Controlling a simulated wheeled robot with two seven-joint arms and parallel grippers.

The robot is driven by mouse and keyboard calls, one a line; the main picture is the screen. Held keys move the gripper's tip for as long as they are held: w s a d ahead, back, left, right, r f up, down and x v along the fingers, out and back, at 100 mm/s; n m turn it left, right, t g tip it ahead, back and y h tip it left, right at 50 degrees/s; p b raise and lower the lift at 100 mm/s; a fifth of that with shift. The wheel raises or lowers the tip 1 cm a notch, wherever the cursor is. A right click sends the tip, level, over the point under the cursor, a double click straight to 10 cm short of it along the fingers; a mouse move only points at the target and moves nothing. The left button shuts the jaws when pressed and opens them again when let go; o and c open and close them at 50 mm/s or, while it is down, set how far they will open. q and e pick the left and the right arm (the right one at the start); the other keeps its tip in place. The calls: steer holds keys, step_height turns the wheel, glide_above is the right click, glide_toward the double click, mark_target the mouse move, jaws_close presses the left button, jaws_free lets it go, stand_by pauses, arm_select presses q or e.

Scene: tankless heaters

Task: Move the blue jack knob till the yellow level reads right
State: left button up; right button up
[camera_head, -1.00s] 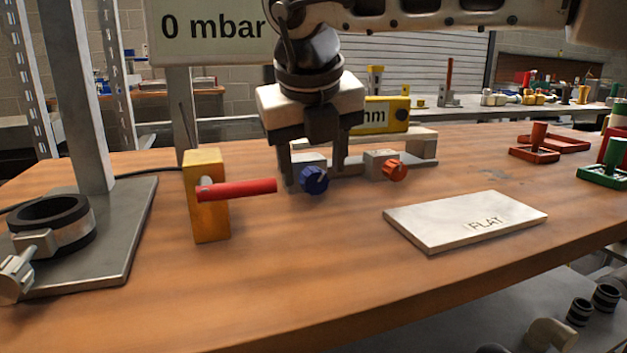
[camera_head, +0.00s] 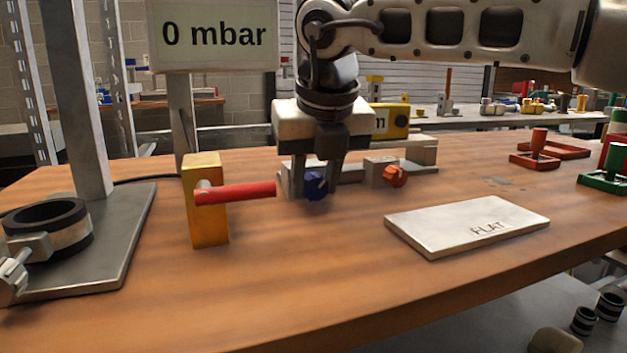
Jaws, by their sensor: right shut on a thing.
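The blue jack knob (camera_head: 316,186) faces me at the left end of a grey jack base (camera_head: 350,173) on the wooden bench. My right gripper (camera_head: 314,188) comes down from above and is shut on the blue knob, one finger on each side. The yellow level (camera_head: 396,122) lies behind on the jack. Its display is mostly hidden by my right gripper, with only part of a letter showing, so its reading cannot be told. An orange knob (camera_head: 395,176) sits to the right on the same base. My left gripper is not in view.
A yellow block with a red lever (camera_head: 236,193) stands close to the left of the blue knob. A white plate marked FLAT (camera_head: 467,225) lies at front right. A sign reading 0 mbar (camera_head: 213,36) and a grey stand (camera_head: 120,235) are at left. The front middle bench is clear.

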steer(key=y, duration=0.2)
steer(key=shift+w+d+f+m+g+y+b, duration=0.1)
steer(key=shift+d+f+m+g+y+b, duration=0.15)
steer(key=shift+m+g+y+b, duration=0.1)
steer(key=shift+r+y, duration=0.15)
steer(key=shift+y, duration=0.1)
steer(key=shift+r, duration=0.1)
steer(key=o, duration=1)
steer(key=shift+c, duration=0.2)
arm_select(q)
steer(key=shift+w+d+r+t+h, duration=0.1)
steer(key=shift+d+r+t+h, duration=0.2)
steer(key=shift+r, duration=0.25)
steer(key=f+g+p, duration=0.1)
steer(key=p, duration=0.1)
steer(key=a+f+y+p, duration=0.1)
steer(key=p, duration=0.1)
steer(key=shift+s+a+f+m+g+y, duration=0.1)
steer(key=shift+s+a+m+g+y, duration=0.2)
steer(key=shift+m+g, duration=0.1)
arm_select(e)
steer(key=v, duration=1.6)
steer(key=shift+w+d, duration=0.2)
steer(key=shift+d, duration=0.2)
